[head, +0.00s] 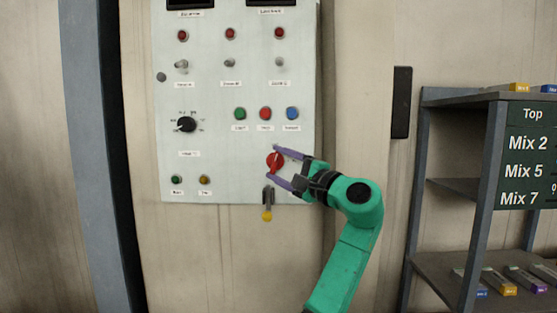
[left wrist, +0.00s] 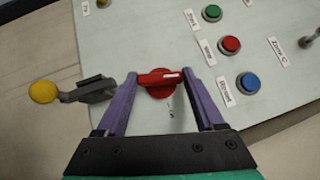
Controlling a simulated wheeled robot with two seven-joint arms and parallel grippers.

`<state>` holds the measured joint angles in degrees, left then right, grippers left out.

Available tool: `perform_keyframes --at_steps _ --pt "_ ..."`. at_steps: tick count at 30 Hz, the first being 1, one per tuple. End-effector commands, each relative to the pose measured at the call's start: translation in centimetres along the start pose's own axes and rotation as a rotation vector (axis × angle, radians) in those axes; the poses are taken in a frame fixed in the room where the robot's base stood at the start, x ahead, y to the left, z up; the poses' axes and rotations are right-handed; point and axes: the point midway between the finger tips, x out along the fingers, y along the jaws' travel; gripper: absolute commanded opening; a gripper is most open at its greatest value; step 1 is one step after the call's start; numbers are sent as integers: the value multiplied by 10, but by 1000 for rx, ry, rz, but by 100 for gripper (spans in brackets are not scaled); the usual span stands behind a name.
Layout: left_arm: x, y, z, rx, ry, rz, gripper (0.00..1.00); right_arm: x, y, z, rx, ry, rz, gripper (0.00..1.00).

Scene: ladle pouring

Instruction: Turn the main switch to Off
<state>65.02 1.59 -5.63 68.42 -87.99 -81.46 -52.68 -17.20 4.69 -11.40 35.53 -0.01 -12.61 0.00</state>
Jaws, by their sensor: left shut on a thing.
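The red rotary main switch (head: 274,161) sits low on the right of the pale control panel (head: 213,160). My left gripper (head: 272,162) has its two purple fingers on either side of it. In the left wrist view the red switch (left wrist: 160,84) lies between the fingertips of my left gripper (left wrist: 160,74), and its bar handle spans from one finger to the other. The gripper is shut on the handle. In the head view the handle stands near upright, slightly tilted. The switch's position labels are too small to read. My right gripper is not in view.
A lever with a yellow knob (head: 266,215) hangs just below the switch. Green (head: 240,113), red (head: 265,113) and blue (head: 292,113) buttons sit above it. A black dial (head: 186,124) is to the left. A grey shelf (head: 465,96) stands at the right.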

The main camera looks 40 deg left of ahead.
Motion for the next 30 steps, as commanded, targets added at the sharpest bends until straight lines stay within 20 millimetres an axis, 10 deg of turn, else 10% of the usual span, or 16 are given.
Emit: perform_keyframes --at_steps 30 --pt "1 -4 0 -191 2 188 14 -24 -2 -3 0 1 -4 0"
